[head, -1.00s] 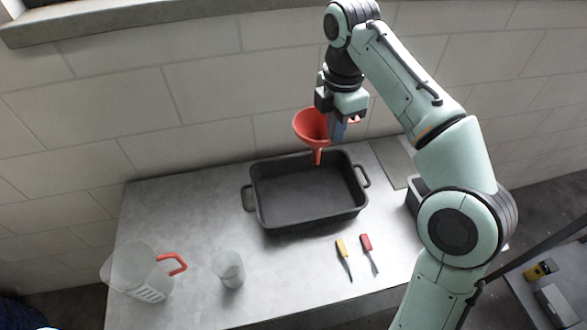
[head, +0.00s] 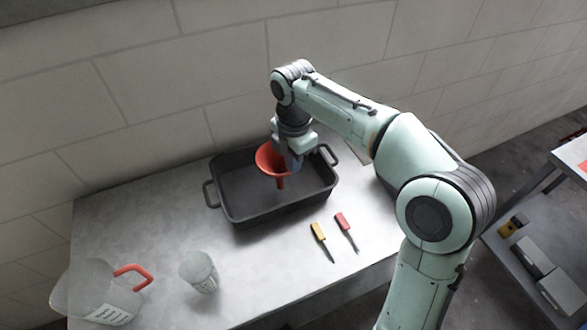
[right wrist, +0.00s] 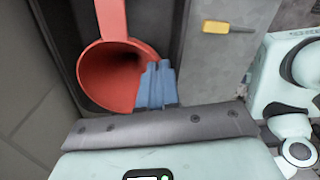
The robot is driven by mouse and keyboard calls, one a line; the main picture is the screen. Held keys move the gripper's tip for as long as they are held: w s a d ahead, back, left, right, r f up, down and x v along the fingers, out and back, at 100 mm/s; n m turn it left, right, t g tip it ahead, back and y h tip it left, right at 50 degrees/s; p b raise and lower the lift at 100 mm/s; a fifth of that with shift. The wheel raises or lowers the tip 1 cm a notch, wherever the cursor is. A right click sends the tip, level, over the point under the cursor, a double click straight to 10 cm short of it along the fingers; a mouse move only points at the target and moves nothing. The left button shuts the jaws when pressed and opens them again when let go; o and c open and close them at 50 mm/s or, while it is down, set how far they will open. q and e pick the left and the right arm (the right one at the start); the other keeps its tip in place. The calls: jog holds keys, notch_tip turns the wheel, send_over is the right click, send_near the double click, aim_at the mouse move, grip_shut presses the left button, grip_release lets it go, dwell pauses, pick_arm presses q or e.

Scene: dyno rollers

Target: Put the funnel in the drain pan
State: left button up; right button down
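The red funnel (head: 268,160) is in my right gripper (head: 291,164), spout down, over the black drain pan (head: 238,216). In the right wrist view the blue fingers (right wrist: 157,86) are together at the rim of the funnel (right wrist: 107,78). The pan stands on the grey table, and part of it shows behind the funnel in the right wrist view. I cannot tell whether the spout touches the pan floor. My left gripper does not show.
A yellow-handled screwdriver (head: 318,232) and a red-handled one (head: 342,222) lie in front of the pan. A clear cup (head: 199,272) and a clear jug with a red handle (head: 103,293) stand at the front left. The table left of the pan is clear.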

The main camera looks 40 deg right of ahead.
jog(key=shift+f, duration=1.35)
jog(key=shift+f+b, duration=0.1)
jog(key=shift+b, duration=0.2)
jog(key=c, duration=1.4)
grip_release()
jog(key=shift+o, duration=0.2)
notch_tip(320, 180, up, 12)
jog(key=p, duration=0.3)
jog(key=shift+r+p, duration=0.2)
jog(key=shift+p, duration=0.15)
